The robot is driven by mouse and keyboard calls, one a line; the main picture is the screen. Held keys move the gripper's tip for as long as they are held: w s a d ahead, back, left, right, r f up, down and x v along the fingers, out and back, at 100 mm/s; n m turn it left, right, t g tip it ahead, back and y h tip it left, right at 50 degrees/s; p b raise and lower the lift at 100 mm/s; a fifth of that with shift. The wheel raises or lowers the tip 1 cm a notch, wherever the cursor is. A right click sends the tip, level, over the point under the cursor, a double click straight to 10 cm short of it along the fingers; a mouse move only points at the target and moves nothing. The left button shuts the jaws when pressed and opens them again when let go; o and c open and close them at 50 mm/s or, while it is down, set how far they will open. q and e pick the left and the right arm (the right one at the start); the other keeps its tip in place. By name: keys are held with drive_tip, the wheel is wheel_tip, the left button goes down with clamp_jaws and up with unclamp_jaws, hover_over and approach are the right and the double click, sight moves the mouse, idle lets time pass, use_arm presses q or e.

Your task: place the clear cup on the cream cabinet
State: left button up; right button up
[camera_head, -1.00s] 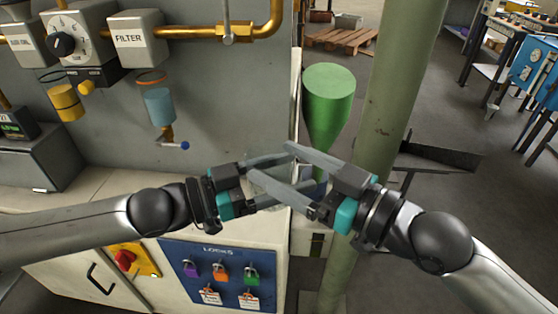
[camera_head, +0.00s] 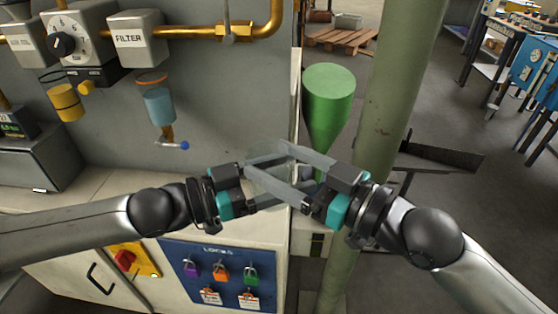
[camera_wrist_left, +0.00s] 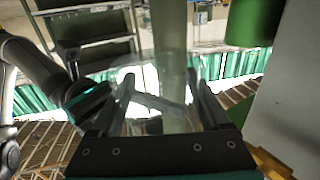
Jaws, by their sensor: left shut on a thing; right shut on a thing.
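The clear cup (camera_head: 275,170) is see-through and faint in the head view. It sits between the crossed fingers of both grippers. My left gripper (camera_head: 288,176) is shut on it from the left. My right gripper (camera_head: 264,157) is shut on it from the right. In the left wrist view the cup (camera_wrist_left: 172,82) shows as a pale, see-through shape between the left gripper's fingers (camera_wrist_left: 160,88). The cream cabinet (camera_head: 95,188) stands at the left, and its right end lies below and behind the grippers. The cup's lower part is hard to make out.
A blue lock panel (camera_head: 215,252) and a red switch (camera_head: 124,260) are on the cabinet's front. A green funnel (camera_head: 328,95) and a green post (camera_head: 390,100) stand close behind the grippers. A grey box (camera_head: 40,155) occupies the cabinet's left top; bare top lies right of it.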

use_arm(q)
drive_tip(key=o, duration=1.2)
